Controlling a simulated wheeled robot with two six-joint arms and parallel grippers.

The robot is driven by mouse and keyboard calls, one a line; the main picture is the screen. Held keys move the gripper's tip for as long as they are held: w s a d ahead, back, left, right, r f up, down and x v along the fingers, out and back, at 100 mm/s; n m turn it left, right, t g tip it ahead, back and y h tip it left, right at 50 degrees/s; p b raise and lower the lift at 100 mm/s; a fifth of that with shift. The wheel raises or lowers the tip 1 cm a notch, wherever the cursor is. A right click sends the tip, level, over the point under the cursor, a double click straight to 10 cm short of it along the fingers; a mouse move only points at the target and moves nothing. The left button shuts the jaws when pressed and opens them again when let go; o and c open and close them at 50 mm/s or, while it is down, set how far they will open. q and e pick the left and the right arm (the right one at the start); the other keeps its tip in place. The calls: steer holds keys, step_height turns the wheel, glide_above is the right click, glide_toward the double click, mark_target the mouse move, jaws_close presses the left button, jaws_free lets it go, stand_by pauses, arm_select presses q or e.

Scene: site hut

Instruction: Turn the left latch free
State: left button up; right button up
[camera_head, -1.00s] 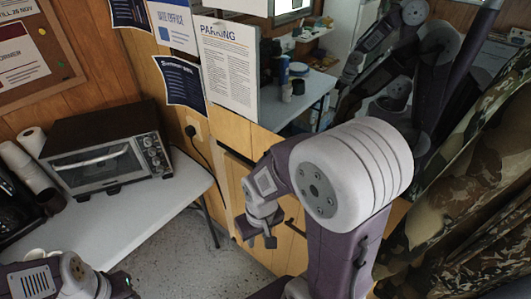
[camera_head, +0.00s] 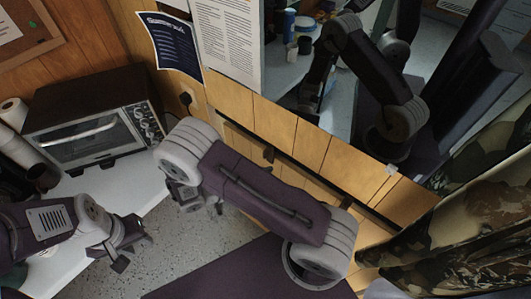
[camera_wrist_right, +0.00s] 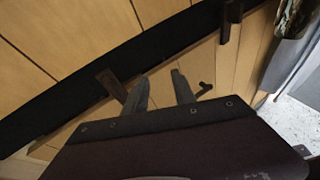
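In the right wrist view a brown wooden latch block (camera_wrist_right: 112,85) lies aslant across the dark strip on the wood panelling. A similar block (camera_wrist_right: 230,20) sits further right along the strip. In the head view the left latch seems to be the small dark block (camera_head: 268,154). My right gripper (camera_wrist_right: 160,78) is open and empty, its left finger just right of the left block; contact cannot be told. In the head view my right gripper (camera_head: 203,205) is partly hidden below its wrist joint. My left gripper (camera_head: 132,252) is open and empty beside the white table.
A toaster oven (camera_head: 92,125) stands on the white table (camera_head: 120,190) at left. A dark hook (camera_wrist_right: 204,88) shows right of my right fingers. A camouflage curtain (camera_head: 470,225) hangs at right. Speckled floor (camera_head: 180,255) lies between the table and the panelling.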

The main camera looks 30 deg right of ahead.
mark_target(264, 155)
steer(key=w+a+n+t+h, duration=0.2)
steer(key=w+a+n+t, duration=0.3)
steer(key=n+t, duration=0.15)
steer(key=shift+m, duration=0.45)
steer(key=p+x, duration=0.1)
steer(key=x, duration=0.8)
steer(key=shift+w+d+p, duration=0.2)
steer(key=shift+p, duration=0.15)
jaws_close()
